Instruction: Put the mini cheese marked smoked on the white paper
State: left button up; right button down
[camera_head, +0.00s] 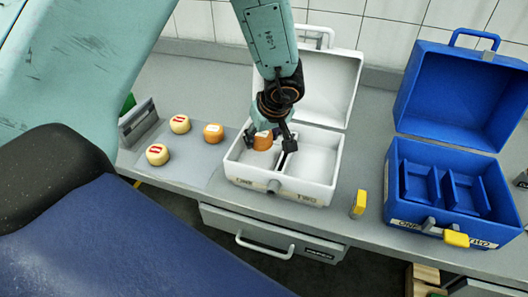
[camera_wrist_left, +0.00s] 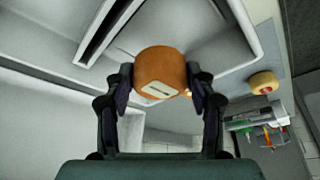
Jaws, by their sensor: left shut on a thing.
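My left gripper (camera_head: 271,139) is shut on an orange mini cheese (camera_head: 263,143), at the left compartment of the open white case (camera_head: 285,188). In the left wrist view the held cheese (camera_wrist_left: 160,68) sits between both fingers and shows a pale label with a dark mark. I cannot read the mark, nor tell whether the cheese touches the case floor. Another orange cheese (camera_head: 213,133) with a white label and two pale cheeses with red-marked labels (camera_head: 180,124) (camera_head: 157,155) rest on a pale grey sheet (camera_head: 196,176) left of the case. My right gripper is out of view.
The white case's lid (camera_head: 325,85) stands open behind it. An open blue case (camera_head: 440,185) with compartments is at the right. A small yellow item (camera_head: 358,204) stands between the cases. A grey holder (camera_head: 138,122) is at the far left. The counter (camera_head: 350,235) has a drawer below.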

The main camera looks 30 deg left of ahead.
aim_at(263, 149)
pick_arm(q)
notch_tip(263, 149, down, 4)
jog(key=shift+r+b, duration=0.2)
jog(key=shift+b, duration=0.5)
jog(key=shift+a+f, duration=0.2)
jog(key=shift+f, duration=0.25)
jog(key=shift+r, duration=0.1)
jog(key=shift+d, duration=0.1)
jog(key=shift+d, duration=0.15)
jog(key=o, duration=1.3)
jog(key=shift+a, duration=0.2)
jog(key=shift+d, duration=0.1)
